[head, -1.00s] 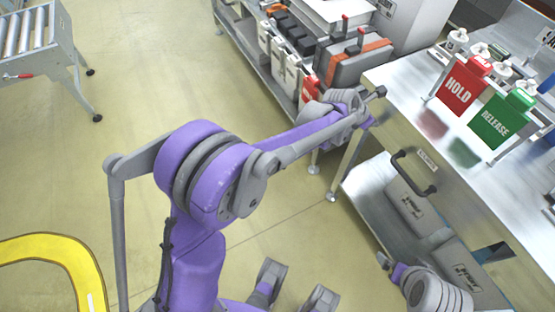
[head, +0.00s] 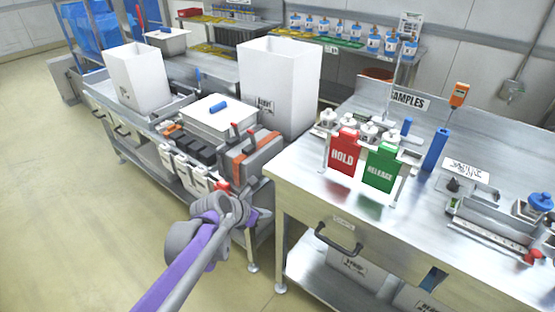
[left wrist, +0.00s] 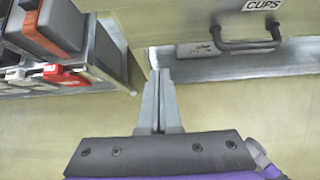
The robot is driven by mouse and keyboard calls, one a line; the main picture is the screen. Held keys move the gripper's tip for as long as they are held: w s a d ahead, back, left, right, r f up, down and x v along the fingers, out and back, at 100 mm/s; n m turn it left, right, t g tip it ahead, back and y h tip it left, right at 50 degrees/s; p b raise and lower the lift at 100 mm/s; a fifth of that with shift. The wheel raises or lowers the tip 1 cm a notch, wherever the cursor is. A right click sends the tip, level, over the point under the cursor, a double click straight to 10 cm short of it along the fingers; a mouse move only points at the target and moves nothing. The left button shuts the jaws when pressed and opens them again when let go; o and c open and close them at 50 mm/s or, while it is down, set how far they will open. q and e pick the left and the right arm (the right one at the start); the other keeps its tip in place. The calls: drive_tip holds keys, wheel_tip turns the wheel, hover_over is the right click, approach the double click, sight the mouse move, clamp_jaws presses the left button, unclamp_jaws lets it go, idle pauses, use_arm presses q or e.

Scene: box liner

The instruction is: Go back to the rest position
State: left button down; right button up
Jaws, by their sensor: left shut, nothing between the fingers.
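My left arm comes in from the bottom of the head view, purple and grey. Its wrist end and left gripper (head: 258,214) are in front of the gap between the left bench and the steel sample table (head: 290,180). In the left wrist view the two grey fingers of the left gripper (left wrist: 158,78) are together with nothing between them. They are over bare floor, in front of the table's lower shelf (left wrist: 190,62). My right gripper shows in neither view.
A grey and orange case (head: 250,160) stands on the bench end close to my left wrist. The red HOLD sign (head: 343,153) and green RELEASE sign (head: 381,168) stand on the table. A drawer handle (head: 338,240) juts out at its front. The floor at left is clear.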

use_arm(q)
drive_tip(key=s+a+r+m+y+p, duration=0.1)
drive_tip(key=s+a+m+p, duration=0.2)
drive_tip(key=s+m, duration=0.6)
drive_tip(key=s+a+r+m+g+y+p, duration=0.1)
drive_tip(key=s+a+r+m+y+p, duration=0.1)
drive_tip(key=s+m, duration=0.7)
drive_tip(key=s+a+r+m+g+y+p, duration=0.1)
drive_tip(key=s+a+m+p, duration=0.3)
drive_tip(key=s+m, duration=0.6)
drive_tip(key=shift+a+r+m+y+p, duration=0.2)
drive_tip(key=shift+a+m+y+p, duration=0.1)
drive_tip(key=shift+a+m+y, duration=0.4)
drive_tip(key=shift+a, duration=0.1)
